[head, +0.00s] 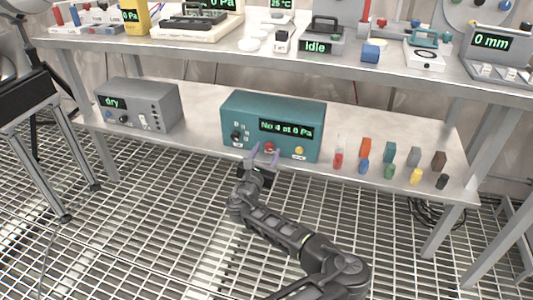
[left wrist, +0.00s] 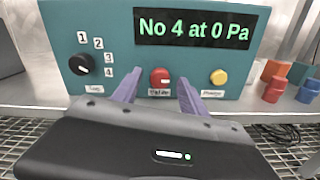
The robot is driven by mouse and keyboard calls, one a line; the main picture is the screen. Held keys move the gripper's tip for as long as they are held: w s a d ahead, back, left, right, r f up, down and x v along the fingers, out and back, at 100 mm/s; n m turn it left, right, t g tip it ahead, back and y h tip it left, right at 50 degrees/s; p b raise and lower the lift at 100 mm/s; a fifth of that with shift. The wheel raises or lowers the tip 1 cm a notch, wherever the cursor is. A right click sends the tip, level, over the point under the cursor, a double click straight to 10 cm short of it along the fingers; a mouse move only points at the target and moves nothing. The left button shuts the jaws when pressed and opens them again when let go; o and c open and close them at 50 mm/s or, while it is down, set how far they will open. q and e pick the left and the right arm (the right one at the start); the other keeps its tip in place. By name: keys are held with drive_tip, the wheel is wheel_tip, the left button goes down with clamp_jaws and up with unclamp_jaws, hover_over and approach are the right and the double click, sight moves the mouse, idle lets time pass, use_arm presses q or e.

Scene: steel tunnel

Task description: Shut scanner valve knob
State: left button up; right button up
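The scanner is a teal box (head: 292,108) on the lower shelf; its green display reads "No 4 at 0 Pa". Its red valve knob (head: 269,147) is at the lower middle of the front face, and also shows in the left wrist view (left wrist: 160,77) with a small pale mark on its right part. My left gripper (head: 264,157) is open in front of the panel, with its two purple fingers (left wrist: 158,92) to the left and right of the red knob. Gaps show between fingers and knob. My right gripper is not in view.
A black selector knob (left wrist: 82,64) numbered 1 to 4 is on the panel's left, a yellow button (left wrist: 218,77) on its right. Several coloured small blocks and cylinders (head: 390,153) stand right of the scanner. A grey "dry" box (head: 140,105) is to the left. The upper shelf (head: 400,73) overhangs.

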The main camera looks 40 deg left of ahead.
use_arm(q)
clamp_jaws()
idle(0.3)
drive_tip(key=shift+n, duration=0.3)
drive_tip(key=n+p, duration=0.2)
drive_tip(key=n, duration=0.1)
drive_tip(key=shift+r, duration=0.15)
drive_tip(key=n+p, duration=0.2)
drive_tip(key=n, duration=0.3)
drive_tip(key=shift+a+n, duration=0.1)
drive_tip(key=shift+n, duration=0.3)
drive_tip(key=n+p, duration=0.1)
drive_tip(key=n, duration=0.3)
drive_tip(key=shift+p, duration=0.3)
drive_tip(key=shift+f+n+p, duration=0.2)
drive_tip(key=shift+n+p, duration=0.2)
drive_tip(key=shift+n, duration=2)
unclamp_jaws()
